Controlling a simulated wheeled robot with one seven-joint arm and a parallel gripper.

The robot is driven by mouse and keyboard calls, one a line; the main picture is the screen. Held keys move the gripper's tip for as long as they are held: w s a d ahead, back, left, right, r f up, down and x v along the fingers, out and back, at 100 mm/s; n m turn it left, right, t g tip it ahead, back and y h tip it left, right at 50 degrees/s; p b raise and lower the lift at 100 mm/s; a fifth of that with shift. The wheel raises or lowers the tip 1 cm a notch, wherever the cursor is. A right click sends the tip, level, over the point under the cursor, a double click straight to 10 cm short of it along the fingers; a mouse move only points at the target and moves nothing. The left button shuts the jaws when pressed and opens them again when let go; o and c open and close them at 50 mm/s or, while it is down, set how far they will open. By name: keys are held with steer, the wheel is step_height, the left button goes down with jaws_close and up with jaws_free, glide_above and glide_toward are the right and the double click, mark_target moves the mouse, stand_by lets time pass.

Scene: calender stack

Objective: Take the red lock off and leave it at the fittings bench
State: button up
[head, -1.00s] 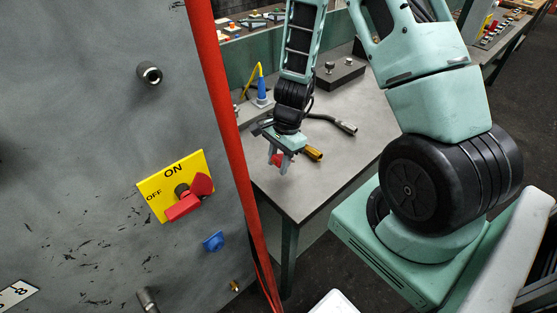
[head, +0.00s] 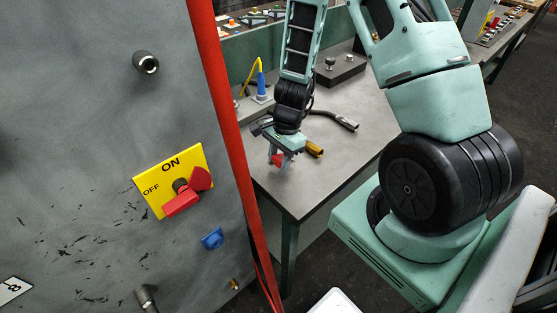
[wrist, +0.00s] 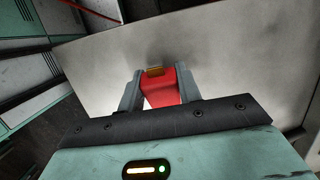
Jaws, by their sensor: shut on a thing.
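My gripper (head: 277,158) is shut on the red lock (wrist: 162,90), which sits between its two fingers in the wrist view. In the head view the lock shows as a small red patch between the fingertips. The gripper is over the near part of the grey bench top (head: 300,190); I cannot tell whether the lock touches it. A yellow plate (head: 150,192) marked ON and OFF, with a red rotary handle (head: 183,203), is on the grey panel at left, with no lock seen on it.
A brass fitting (head: 314,149) and a dark cable with a metal end (head: 347,123) lie close behind the gripper. A blue and yellow item (head: 261,88) and a dark block (head: 340,70) stand farther back. A red post (head: 228,110) edges the panel. The bench's near corner is clear.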

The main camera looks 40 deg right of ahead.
mark_target(279, 157)
steer(key=shift+f+b, duration=0.3)
steer(key=shift+f, duration=0.1)
steer(key=o, duration=1.5)
steer(key=shift+r, duration=0.15)
steer(key=shift+p+v, duration=3.15)
steer(key=shift+v, duration=0.25)
